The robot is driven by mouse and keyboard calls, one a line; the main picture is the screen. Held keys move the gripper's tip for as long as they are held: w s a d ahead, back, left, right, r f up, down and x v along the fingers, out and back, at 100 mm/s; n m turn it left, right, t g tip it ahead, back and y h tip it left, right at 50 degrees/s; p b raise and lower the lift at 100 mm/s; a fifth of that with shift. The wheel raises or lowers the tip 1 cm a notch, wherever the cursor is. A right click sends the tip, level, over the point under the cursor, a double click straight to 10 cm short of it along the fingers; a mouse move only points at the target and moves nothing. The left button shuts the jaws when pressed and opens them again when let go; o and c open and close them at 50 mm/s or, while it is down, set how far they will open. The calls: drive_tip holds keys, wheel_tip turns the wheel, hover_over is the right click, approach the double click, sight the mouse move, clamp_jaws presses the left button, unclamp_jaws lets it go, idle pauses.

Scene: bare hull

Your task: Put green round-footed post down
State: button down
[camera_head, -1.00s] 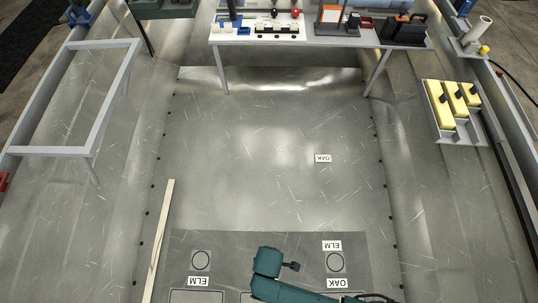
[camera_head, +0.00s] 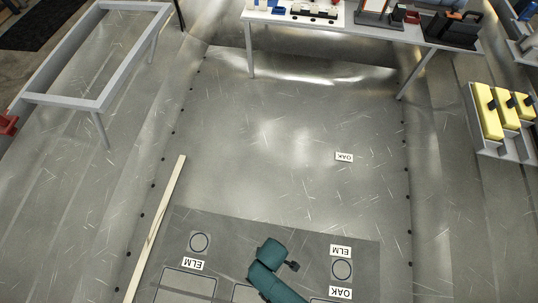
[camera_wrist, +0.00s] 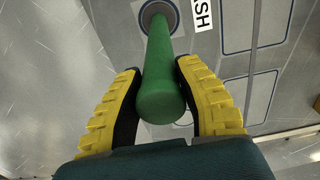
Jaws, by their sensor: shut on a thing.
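The green post (camera_wrist: 160,65) shows in the wrist view between the two yellow-and-black fingers of my gripper (camera_wrist: 158,80), which is shut on it. Its thick rounded end is nearest the camera, and its far end points at a dark-ringed circle (camera_wrist: 147,20) on the floor mat. I cannot tell whether the far end touches the mat. A white label (camera_wrist: 202,14) reading "SH", cut off at the frame edge, lies right of the circle. In the head view neither the gripper nor the post can be seen; only my teal arm shows at the bottom.
The dark mat (camera_head: 215,226) has ringed circles (camera_head: 199,243) with ELM and OAK labels. A pale wooden strip (camera_head: 157,222) lies left of it. A loose OAK label (camera_head: 344,157) lies on clear metal floor. A white table (camera_head: 340,24), grey frame (camera_head: 60,101) and yellow-block tray (camera_head: 503,152) stand around.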

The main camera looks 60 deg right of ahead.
drive_tip(key=c, duration=0.8)
unclamp_jaws()
drive_tip(key=r+p, duration=0.2)
drive_tip(key=r, duration=0.2)
drive_tip(key=r+p, duration=0.3)
drive_tip(key=r, duration=0.1)
drive_tip(key=r+p, duration=0.3)
drive_tip(key=r, duration=0.1)
drive_tip(key=shift+s+d+r, duration=0.1)
drive_tip(key=shift+s+r, duration=0.1)
drive_tip(key=shift+s, duration=0.05)
